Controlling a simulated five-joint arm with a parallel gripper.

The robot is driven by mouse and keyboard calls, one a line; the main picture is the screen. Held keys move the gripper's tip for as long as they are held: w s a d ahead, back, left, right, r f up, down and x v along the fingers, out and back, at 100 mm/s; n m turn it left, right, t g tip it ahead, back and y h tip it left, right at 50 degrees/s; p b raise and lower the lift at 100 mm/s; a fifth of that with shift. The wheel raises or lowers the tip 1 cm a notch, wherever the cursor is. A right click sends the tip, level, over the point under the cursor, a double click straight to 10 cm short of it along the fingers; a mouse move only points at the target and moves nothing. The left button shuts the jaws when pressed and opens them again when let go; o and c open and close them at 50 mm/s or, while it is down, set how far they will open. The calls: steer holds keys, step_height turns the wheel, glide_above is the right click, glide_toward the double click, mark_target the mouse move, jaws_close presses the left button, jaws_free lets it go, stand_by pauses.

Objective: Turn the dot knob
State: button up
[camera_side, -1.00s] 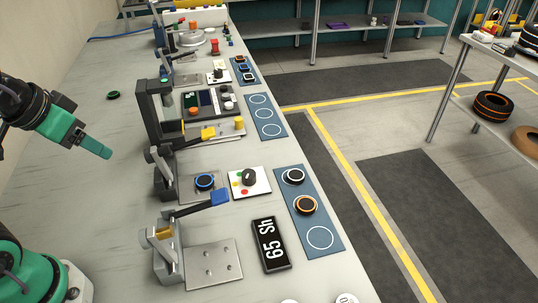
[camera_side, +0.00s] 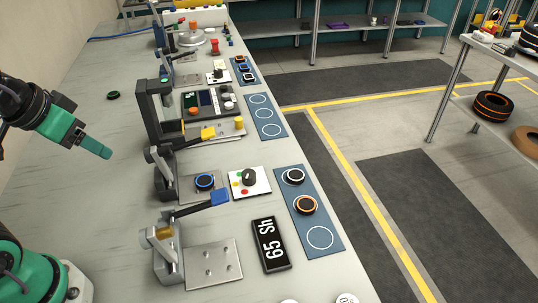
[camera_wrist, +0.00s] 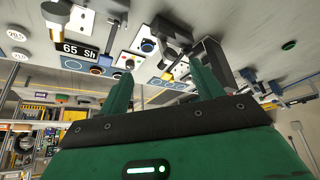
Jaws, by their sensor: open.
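The dot knob (camera_side: 249,177) is a black knob on a square white plate (camera_side: 262,186) with green, yellow and red dots around it. In the side view it sits right of a clamp holding a blue-ringed black tyre (camera_side: 204,181). My gripper (camera_side: 106,153) is well to the left of the knob, above the bare table and not touching anything. In the wrist view both green fingers (camera_wrist: 162,84) are spread apart with nothing between them. The knob's plate shows small in that view, beyond the left finger, and its pointer is too small to read.
Clamps stand in a row along the table (camera_side: 120,190). A blue mat (camera_side: 309,226) right of the plate carries two small tyres. A black "65 Sh" sign (camera_side: 271,245) lies in front. A dark green disc (camera_side: 113,95) lies farther back. The table's left part is mostly clear.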

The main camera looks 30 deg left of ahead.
steer(key=shift+c, duration=1.1)
steer(key=w+d+f+n+g, duration=0.1)
steer(key=w+d+g, duration=0.15)
steer(key=w, duration=0.55)
steer(key=w+d+n+g, duration=0.15)
steer(key=w+d, duration=0.25)
steer(key=w, duration=0.5)
steer(key=w+d+f+n, duration=0.1)
steer(key=w+d+f, duration=0.2)
steer(key=f, duration=0.1)
steer(key=w+d+f+g, duration=0.1)
steer(key=w+d+f, duration=0.2)
steer(key=w+f, duration=0.1)
steer(key=w+d+f+n, duration=0.1)
steer(key=w+d+f, duration=0.2)
steer(key=f, duration=0.2)
steer(key=shift+w+f+n+g, duration=0.1)
steer(key=shift+w+n+g, duration=0.05)
steer(key=shift+n+g, duration=0.2)
steer(key=shift+w+d+f, duration=0.1)
steer(key=shift+d+f, duration=0.1)
steer(key=shift+f, duration=0.05)
